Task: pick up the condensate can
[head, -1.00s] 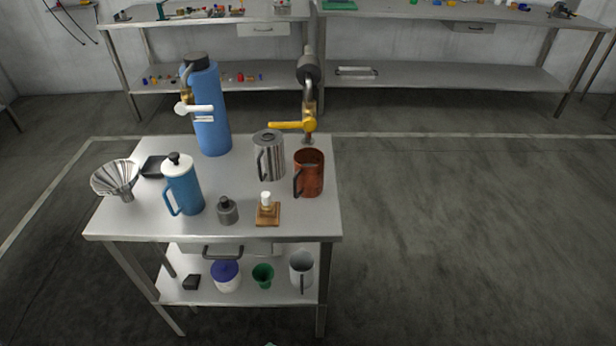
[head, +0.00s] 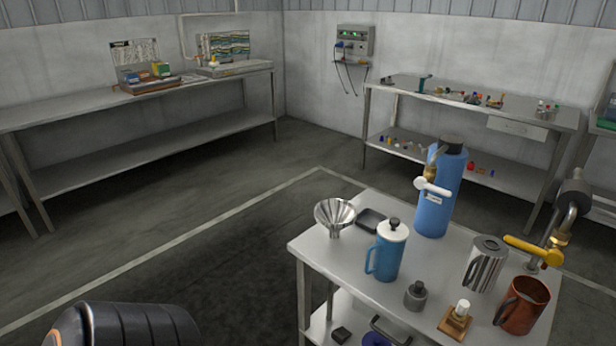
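Several vessels stand on a steel table, and I cannot tell which one is the condensate can. All stand upright. The steel jug and copper mug are near a yellow-handled tap (head: 535,250) at the right. Neither of my grippers is in view. A dark rounded part at the bottom left seems to be my own arm.
On the table (head: 316,249) also stand a tall blue cylinder (head: 439,195), a steel funnel (head: 335,215), a black tray (head: 371,220), a small grey weight-like piece (head: 415,295) and a wooden block with a white top (head: 456,318). Floor left of the table is clear.

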